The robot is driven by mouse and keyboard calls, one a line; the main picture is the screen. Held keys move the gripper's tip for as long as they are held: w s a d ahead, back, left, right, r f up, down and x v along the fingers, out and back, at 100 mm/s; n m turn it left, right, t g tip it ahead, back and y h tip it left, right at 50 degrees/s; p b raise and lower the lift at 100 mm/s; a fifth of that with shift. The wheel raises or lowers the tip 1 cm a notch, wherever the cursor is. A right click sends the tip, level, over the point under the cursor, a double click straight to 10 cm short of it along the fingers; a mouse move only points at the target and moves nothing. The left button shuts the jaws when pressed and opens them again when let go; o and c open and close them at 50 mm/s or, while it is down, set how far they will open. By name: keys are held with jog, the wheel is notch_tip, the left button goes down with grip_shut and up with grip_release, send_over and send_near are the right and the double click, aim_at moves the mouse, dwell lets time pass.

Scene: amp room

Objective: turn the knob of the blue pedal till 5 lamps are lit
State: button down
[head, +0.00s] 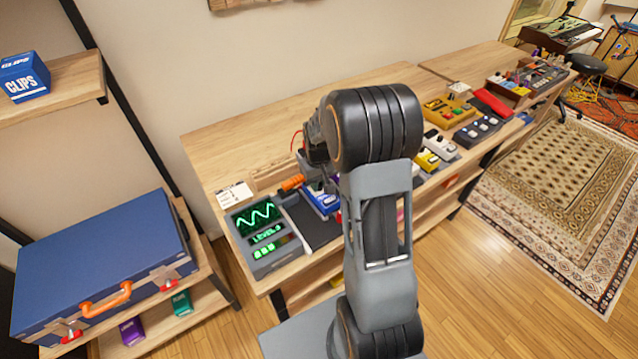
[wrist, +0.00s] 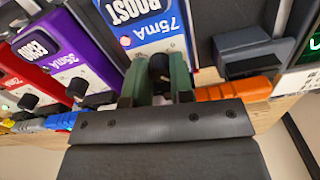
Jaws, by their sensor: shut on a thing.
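The blue pedal (head: 322,201) stands on the bench just right of the meter box, partly hidden behind my arm. In the wrist view the blue pedal (wrist: 150,28) reads BOOST and 75mA. Its black knob (wrist: 160,66) sits between the green fingers of my gripper (wrist: 158,78), which is shut on it. The meter box (head: 265,238) shows a green wave, the word LEVEL with what looks like a 3, and a row with about three green lamps lit.
An orange plug (wrist: 235,92) lies right beside the fingers. A purple pedal (wrist: 75,60) and a red pedal (wrist: 22,85) stand to the left in the wrist view. More pedals, including a yellow one (head: 428,160), stand farther along the bench.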

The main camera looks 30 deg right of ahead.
aim_at(320, 194)
jog(key=shift+m, duration=1.6)
jog(key=c, duration=1.3)
grip_release()
jog(key=shift+o, duration=0.2)
jog(key=shift+r, duration=0.1)
notch_tip(320, 194, up, 14)
jog(key=shift+w, duration=0.1)
jog(key=s+a+n+t, duration=0.1)
jog(key=s+a, duration=0.4)
jog(key=s, duration=0.3)
jog(key=s+a+n+t, duration=0.2)
jog(key=s+a, duration=0.3)
jog(key=s, duration=0.3)
jog(key=shift+s+a+f+n+t, duration=0.2)
jog(key=shift+s+a+n+t, duration=0.05)
jog(key=shift+a+n+t, duration=0.05)
